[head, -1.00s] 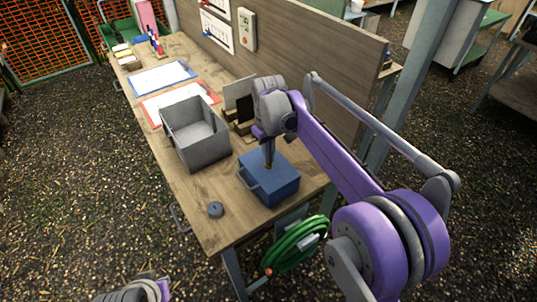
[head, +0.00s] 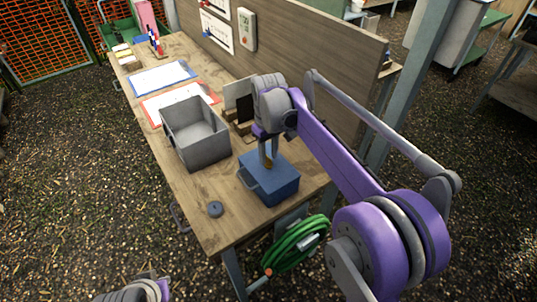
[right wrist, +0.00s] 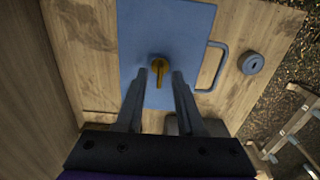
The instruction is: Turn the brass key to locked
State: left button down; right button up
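A blue box (head: 272,187) with a side handle sits at the near right corner of the wooden table. The brass key (right wrist: 160,70) stands in its top face; in the right wrist view its bow lies lengthwise, pointing down the picture. A little brass also shows in the head view (head: 268,164). My right gripper (right wrist: 158,80) is open above the box, pointing down, with one finger on each side of the key and gaps between. No locked or unlocked marking is readable. Only a grey and purple part of my left arm shows at the bottom left; its fingers are out of view.
A grey open bin (head: 203,150) stands left of the box. A wooden holder and a tall back panel (head: 300,60) are behind. A green hose (head: 292,245) hangs below the table edge.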

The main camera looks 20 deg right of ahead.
notch_tip(320, 180, up, 10)
jog(key=shift+p, duration=0.4)
jog(key=shift+r, duration=0.1)
jog(key=s+d+f+m+t, duration=0.1)
jog(key=s+f+t, duration=0.1)
jog(key=s+f, duration=0.3)
jog(key=s+d+f+m+t, duration=0.1)
jog(key=s+f, duration=0.4)
jog(key=s, duration=0.7)
jog(key=s+d+f+m+t, duration=0.1)
jog(key=s+f+m+t, duration=0.1)
jog(key=s+f, duration=0.3)
jog(key=s, duration=0.4)
jog(key=shift+s+f+t, duration=0.15)
jog(key=shift+s+t, duration=0.05)
jog(key=shift+t, duration=0.1)
